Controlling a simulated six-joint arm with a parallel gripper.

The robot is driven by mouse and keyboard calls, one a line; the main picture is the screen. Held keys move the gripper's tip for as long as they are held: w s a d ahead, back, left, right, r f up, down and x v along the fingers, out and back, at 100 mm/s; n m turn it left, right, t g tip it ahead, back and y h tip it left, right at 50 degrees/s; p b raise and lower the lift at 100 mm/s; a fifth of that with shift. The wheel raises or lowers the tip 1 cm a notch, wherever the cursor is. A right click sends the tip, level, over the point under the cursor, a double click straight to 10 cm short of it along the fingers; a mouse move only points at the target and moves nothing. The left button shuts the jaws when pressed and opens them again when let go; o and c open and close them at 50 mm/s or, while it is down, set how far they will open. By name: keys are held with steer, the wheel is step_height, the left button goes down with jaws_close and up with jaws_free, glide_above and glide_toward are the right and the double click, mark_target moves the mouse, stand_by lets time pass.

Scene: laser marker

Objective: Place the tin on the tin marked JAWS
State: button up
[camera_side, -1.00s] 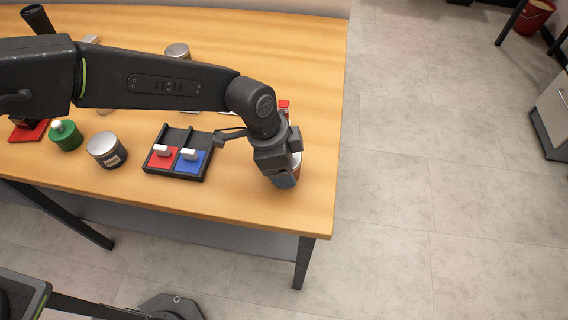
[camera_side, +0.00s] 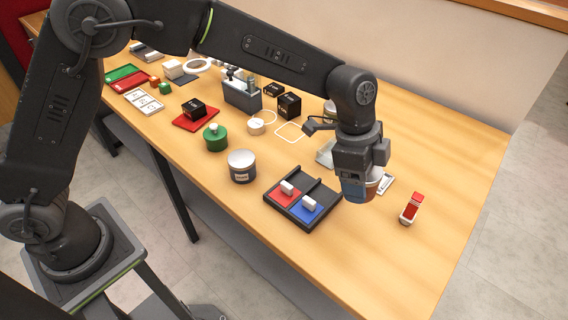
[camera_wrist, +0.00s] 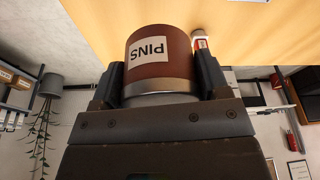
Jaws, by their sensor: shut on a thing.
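My gripper (camera_wrist: 160,85) is shut on a reddish-brown tin (camera_wrist: 160,50) with a silver rim. Its white label reads PINS, upside down in the wrist view. In the side view my gripper (camera_side: 360,190) and the tin (camera_side: 375,185) are right of the black tray, and the gripper hides much of the tin. A dark grey tin (camera_side: 242,168) with a silver lid stands left of that tray; its small label is unreadable here. Another tin (camera_side: 330,110) is partly hidden behind my arm.
A green lidded pot (camera_side: 215,138) stands beyond the grey tin. A red and white item (camera_side: 411,209) stands at the right. The table's right end is mostly clear.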

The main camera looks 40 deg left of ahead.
steer(key=a+r+n+t, duration=0.1)
steer(key=a+r+n, duration=0.1)
steer(key=a, duration=0.8)
steer(key=a+r+n, duration=0.2)
steer(key=a+r, duration=0.1)
steer(key=a, duration=0.7)
steer(key=s+a+n+t+y, duration=0.1)
steer(key=s+a+n, duration=0.3)
steer(key=a, duration=0.5)
steer(key=s+a+n, duration=0.2)
steer(key=s+a, duration=0.4)
steer(key=a, duration=0.2)
glide_above(245, 156)
steer(key=f, duration=0.4)
steer(key=s+f, duration=0.1)
steer(key=shift+a+f, duration=0.15)
steer(key=shift+f, duration=2.3)
